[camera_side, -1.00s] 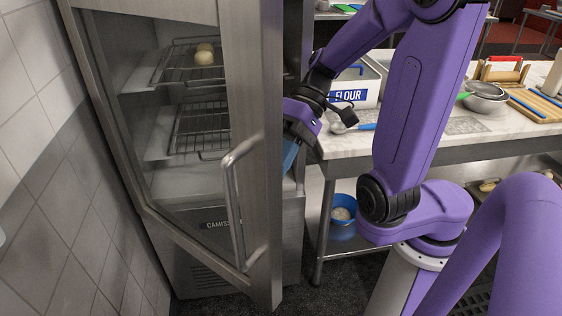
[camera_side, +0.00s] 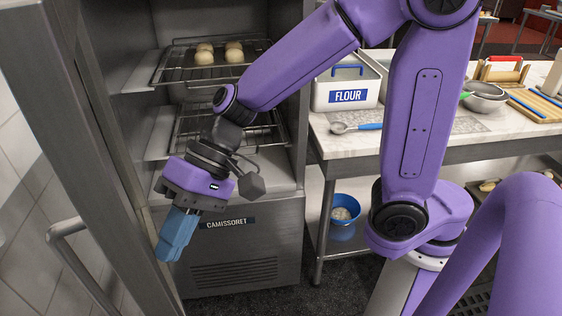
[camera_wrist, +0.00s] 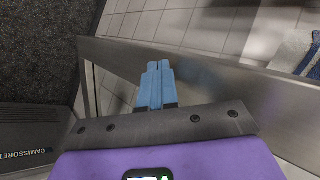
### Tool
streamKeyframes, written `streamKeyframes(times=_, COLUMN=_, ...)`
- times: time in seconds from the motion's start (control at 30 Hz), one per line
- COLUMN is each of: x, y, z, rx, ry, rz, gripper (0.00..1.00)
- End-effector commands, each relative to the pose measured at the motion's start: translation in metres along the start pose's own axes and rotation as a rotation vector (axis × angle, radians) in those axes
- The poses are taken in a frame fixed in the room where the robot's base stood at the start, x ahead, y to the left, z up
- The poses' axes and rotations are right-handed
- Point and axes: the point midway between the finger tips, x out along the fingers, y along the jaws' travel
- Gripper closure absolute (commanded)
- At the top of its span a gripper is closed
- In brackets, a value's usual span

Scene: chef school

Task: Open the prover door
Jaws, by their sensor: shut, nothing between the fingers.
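The prover is a steel cabinet (camera_side: 285,190) with wire racks (camera_side: 195,62) inside. Its door (camera_side: 100,120) stands wide open, swung out to the left in the side view. The door handle (camera_side: 62,235) is a bent metal bar on the door's outer face, at the lower left. My gripper (camera_side: 168,252) hangs in front of the open cabinet, beside the inner side of the door. Its blue fingers are together and hold nothing. In the wrist view the shut fingers (camera_wrist: 155,66) lie over the door frame (camera_wrist: 190,66); whether they touch it I cannot tell.
Dough balls (camera_side: 205,56) sit on the upper rack. To the right is a marble counter (camera_side: 420,152) with a flour bin (camera_side: 345,88), a scoop (camera_side: 345,127) and boards. A blue bowl (camera_side: 342,232) stands on the lower shelf. A tiled wall (camera_side: 25,200) is at the left.

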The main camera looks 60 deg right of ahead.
Motion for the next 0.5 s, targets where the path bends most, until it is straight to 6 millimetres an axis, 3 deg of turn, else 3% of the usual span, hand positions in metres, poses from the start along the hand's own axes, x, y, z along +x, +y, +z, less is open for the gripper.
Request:
streamKeyframes(times=0.2, x=0.022, y=-0.020, z=-0.011, rx=-0.001, ry=-0.001, rz=0.001, gripper=1.00)
streamKeyframes(times=0.5, x=0.034, y=-0.032, z=-0.019, rx=0.000, ry=0.001, rz=0.000, gripper=1.00)
